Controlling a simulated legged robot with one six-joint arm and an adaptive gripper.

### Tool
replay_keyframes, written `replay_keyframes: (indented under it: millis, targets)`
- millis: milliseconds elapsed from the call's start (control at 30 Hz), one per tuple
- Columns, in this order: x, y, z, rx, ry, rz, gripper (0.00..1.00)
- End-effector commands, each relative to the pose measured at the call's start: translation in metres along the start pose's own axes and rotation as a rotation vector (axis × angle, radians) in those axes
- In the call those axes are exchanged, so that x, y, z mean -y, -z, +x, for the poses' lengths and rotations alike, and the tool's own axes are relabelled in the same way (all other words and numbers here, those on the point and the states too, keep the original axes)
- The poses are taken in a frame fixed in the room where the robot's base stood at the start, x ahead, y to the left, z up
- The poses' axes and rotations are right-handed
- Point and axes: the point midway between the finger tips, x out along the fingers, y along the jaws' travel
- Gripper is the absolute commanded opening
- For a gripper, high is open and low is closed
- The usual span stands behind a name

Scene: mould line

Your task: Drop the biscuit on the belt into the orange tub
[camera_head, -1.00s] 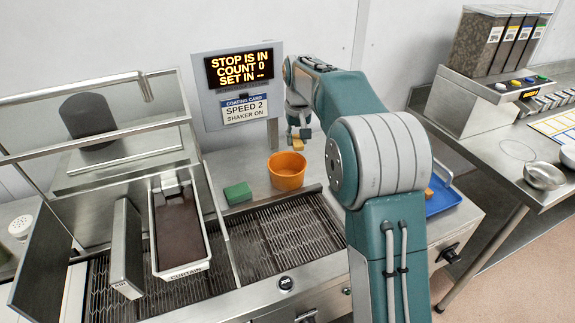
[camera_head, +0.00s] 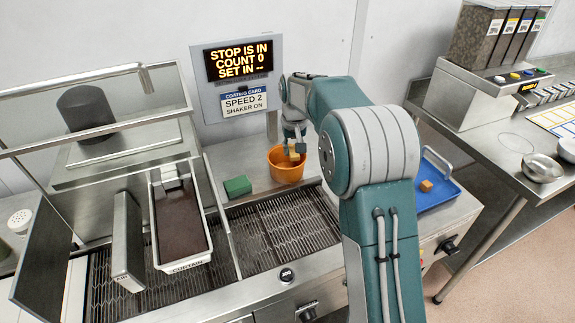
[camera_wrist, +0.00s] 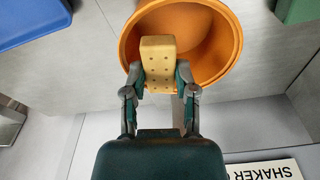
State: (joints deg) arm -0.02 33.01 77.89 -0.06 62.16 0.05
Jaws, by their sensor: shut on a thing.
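My gripper (camera_wrist: 160,88) is shut on the biscuit (camera_wrist: 158,62), a tan block with small holes, in the wrist view. The orange tub (camera_wrist: 228,40) is round and open, and in this view the biscuit overlaps its opening. In the head view my gripper (camera_head: 294,150) and the biscuit (camera_head: 294,157) are over the tub (camera_head: 285,173), which stands on the steel deck behind the belt (camera_head: 285,230). The exact height of the biscuit against the tub's rim is hard to tell.
A green block (camera_head: 237,187) lies left of the tub. A long white trough (camera_head: 184,262) of dark brown coating stands over the belt's left part. A blue tray (camera_head: 440,190) with an orange-brown piece (camera_head: 426,186) is at the right. A display panel (camera_head: 239,65) stands behind.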

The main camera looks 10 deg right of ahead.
Motion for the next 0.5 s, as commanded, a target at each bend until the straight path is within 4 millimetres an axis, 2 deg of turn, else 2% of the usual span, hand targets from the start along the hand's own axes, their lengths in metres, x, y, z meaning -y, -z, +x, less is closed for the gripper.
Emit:
replay_keyframes:
  millis: [33, 67, 100, 133, 500]
  targets:
    - [0.0001, 0.0, 0.0, 0.0, 0.0, 0.0, 0.41]
    - [0.0001, 0.0, 0.0, 0.0, 0.0, 0.0, 0.55]
    - [0.0001, 0.0, 0.0, 0.0, 0.0, 0.0, 0.73]
    - [0.0001, 0.0, -0.0001, 0.0, 0.0, 0.0, 0.77]
    - [-0.0002, 0.0002, -0.0008, 0.0, 0.0, 0.0, 0.77]
